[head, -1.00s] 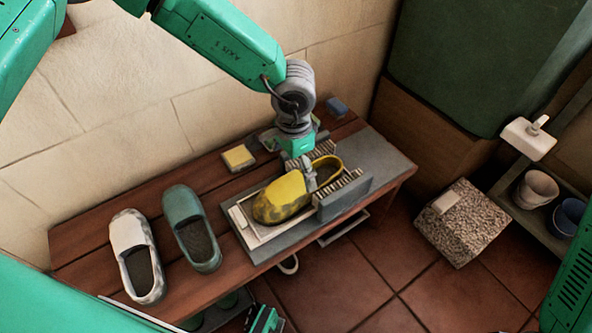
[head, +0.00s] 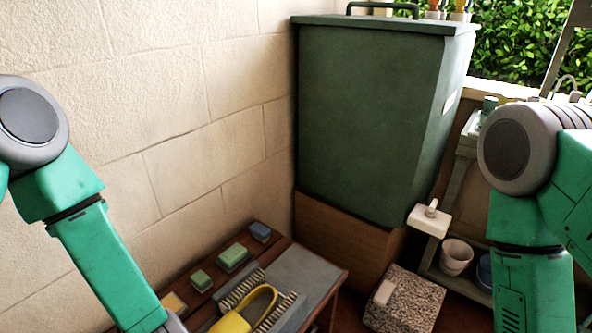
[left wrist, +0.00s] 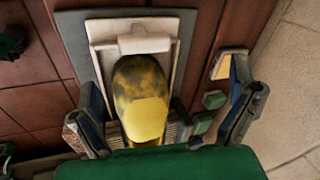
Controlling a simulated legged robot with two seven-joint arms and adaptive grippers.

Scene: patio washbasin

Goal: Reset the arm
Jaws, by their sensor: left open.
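My left arm comes in from the left in the head view and runs down to the bottom edge, where its gripper is cut off. In the left wrist view my left gripper (left wrist: 172,95) is open and empty, its fingers apart on either side of a yellow shoe (left wrist: 140,95). The shoe has dark smudges and lies in a pale tray (left wrist: 185,28) between brushes. Its heel end is hidden behind my gripper's body. The shoe also shows at the bottom of the head view (head: 232,324). My right arm stands at the right, its gripper out of frame.
A green sponge (head: 233,257) and a blue one (head: 260,231) lie on the wooden bench by the wall. A dark green tank (head: 370,120) stands behind. A speckled block (head: 404,305) and a white cup (head: 456,257) are at the right.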

